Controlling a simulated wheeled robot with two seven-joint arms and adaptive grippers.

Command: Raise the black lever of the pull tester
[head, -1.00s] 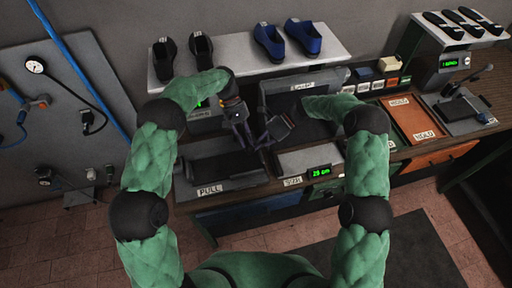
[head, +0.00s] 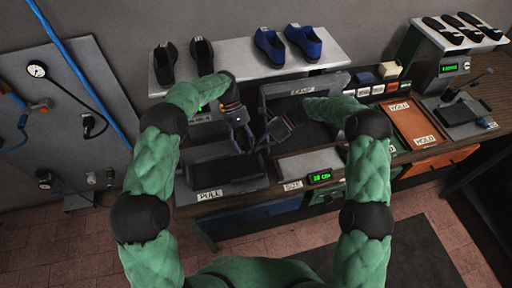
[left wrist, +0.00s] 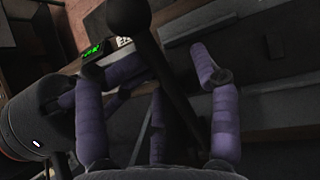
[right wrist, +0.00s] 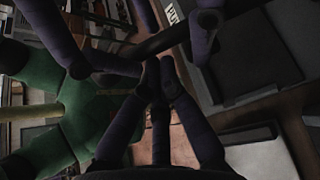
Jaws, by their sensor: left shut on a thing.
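The pull tester (head: 222,172), labelled PULL, stands on the bench at left with a dark flat bed. Its black lever (left wrist: 162,70) crosses the left wrist view as a rod with a round knob at its upper end. My left gripper (head: 242,143) is over the tester's right side, its fingers around the lever; the exact contact is hidden. The lever also appears to show in the right wrist view (right wrist: 172,37), near the left fingers. My right gripper (right wrist: 155,75) has its fingertips together with nothing visible between them, close to the left gripper.
A shelf (head: 240,68) behind holds black shoes (head: 165,60) and blue shoes (head: 270,45). A digital display (head: 320,177) sits on the bench front. An orange tray (head: 415,122) and another device (head: 458,105) stand at right. A panel with a gauge (head: 37,69) is at far left.

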